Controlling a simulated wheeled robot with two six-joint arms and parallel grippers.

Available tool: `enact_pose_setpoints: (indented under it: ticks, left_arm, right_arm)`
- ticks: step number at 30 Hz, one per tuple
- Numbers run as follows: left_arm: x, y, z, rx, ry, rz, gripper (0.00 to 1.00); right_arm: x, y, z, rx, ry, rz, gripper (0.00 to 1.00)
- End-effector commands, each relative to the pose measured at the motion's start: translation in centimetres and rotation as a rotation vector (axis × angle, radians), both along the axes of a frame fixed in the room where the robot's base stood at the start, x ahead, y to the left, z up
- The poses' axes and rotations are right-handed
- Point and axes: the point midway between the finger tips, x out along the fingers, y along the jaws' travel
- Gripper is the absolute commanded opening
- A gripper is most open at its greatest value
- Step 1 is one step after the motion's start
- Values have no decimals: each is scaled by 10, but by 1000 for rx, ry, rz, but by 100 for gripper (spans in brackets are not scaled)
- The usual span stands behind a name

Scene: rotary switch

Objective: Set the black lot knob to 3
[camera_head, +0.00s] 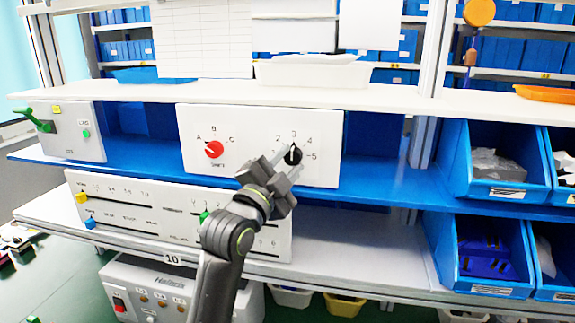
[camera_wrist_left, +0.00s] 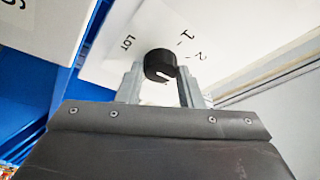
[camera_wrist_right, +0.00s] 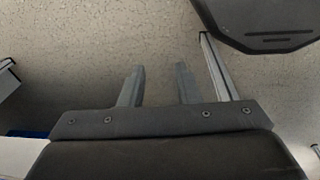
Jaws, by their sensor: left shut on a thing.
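The black lot knob (camera_head: 293,154) is on the right half of a white panel (camera_head: 245,170), inside a dial with 2, 3, 4 and 5 visible around it. A white mark on the knob points up, close to the 3. My left gripper (camera_head: 286,160) is shut on the knob, with a finger on each side. In the left wrist view the black knob (camera_wrist_left: 160,66) sits between the fingertips (camera_wrist_left: 160,80), beside the word LOT and the numbers 1 and 2. My right gripper (camera_wrist_right: 160,80) shows only in the right wrist view, its fingers apart with nothing between them.
A red knob (camera_head: 214,149) marked A, B, C is on the same panel's left half. A slider panel (camera_head: 150,215) lies below, and a green lever box (camera_head: 70,130) stands at left. Blue bins (camera_head: 495,160) fill the right. The lower shelf between is clear.

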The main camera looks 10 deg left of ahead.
Motion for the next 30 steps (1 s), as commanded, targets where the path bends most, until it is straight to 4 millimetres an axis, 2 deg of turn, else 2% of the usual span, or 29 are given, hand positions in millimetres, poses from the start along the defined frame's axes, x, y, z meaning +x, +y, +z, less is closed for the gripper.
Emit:
enact_pose_setpoints:
  ticks: [4, 5, 9, 10, 22, 26, 30]
  left_arm:
    - [0, 0, 0, 1, 0, 1, 10]
    - [0, 0, 0, 1, 0, 1, 34]
    - [0, 0, 0, 0, 0, 1, 53]
    - [0, 0, 0, 0, 0, 1, 55]
    - [-6, 2, -3, -1, -2, 1, 55]
    - [-22, 7, -9, 0, -3, 2, 55]
    - [-46, 14, -16, 0, -4, 1, 55]
  right_arm:
    - [0, -1, 0, -2, 0, 1, 29]
    - [0, -1, 0, -2, 0, 1, 29]
    - [0, -2, 0, -2, 0, 1, 29]
    - [0, -2, 0, -2, 0, 1, 29]
    - [0, -2, -4, -2, 1, 1, 29]
    - [-1, -1, -12, -2, 1, 1, 29]
    - [0, -1, -23, -2, 1, 1, 29]
